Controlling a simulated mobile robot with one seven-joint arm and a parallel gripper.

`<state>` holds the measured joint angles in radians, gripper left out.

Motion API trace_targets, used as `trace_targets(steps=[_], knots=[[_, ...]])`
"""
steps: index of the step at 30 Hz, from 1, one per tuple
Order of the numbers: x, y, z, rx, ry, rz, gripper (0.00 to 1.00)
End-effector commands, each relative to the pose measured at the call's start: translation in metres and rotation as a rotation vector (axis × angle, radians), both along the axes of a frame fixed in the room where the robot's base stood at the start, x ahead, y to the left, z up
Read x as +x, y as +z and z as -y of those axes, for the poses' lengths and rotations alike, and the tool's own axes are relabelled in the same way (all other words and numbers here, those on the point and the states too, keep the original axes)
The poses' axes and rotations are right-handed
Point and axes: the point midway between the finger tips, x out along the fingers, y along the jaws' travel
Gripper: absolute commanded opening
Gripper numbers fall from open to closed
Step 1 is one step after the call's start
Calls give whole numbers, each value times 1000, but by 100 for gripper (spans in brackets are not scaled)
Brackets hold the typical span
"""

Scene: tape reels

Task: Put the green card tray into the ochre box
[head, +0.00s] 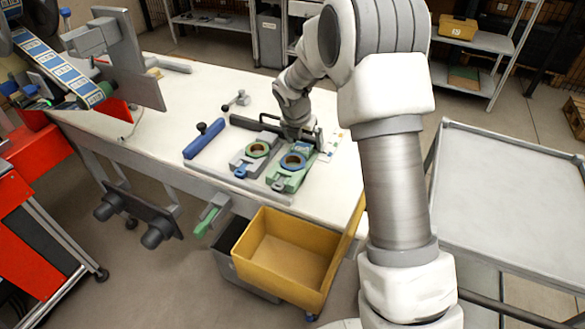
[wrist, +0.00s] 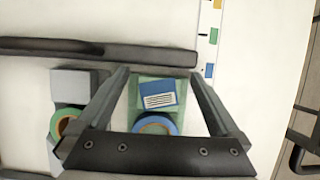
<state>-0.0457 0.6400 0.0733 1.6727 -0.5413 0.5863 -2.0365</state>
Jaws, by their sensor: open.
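The green card tray (head: 283,183) lies on the white bench, with a blue tape reel in it. The wrist view shows the green tray (wrist: 146,82) with a blue card with white lines and the blue reel. My gripper (head: 298,135) is at the tray's far end. In the wrist view my gripper (wrist: 161,76) is open, with one finger on each side of the tray. I cannot tell whether the fingers touch it. The ochre box (head: 270,283) is open and looks empty, below the bench's front edge.
A grey tray (head: 240,163) with a green reel lies just left of the green tray. A dark bar (head: 262,127) lies behind both. A blue bar (head: 204,138) lies further left. A dark bin (head: 229,236) stands beside the box. The bench's left part has free room.

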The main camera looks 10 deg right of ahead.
Motion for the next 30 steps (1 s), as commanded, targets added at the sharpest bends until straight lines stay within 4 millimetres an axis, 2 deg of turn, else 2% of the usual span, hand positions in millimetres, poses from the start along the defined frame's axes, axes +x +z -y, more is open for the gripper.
trace_targets(steps=[3, 19, 20, 30], knots=[[0, 1, 0, 0, 0, 0, 98], [0, 1, 0, 1, 0, -1, 3], [0, 1, 0, 1, 0, -1, 0], [0, 5, 0, 1, 0, 1, 0]])
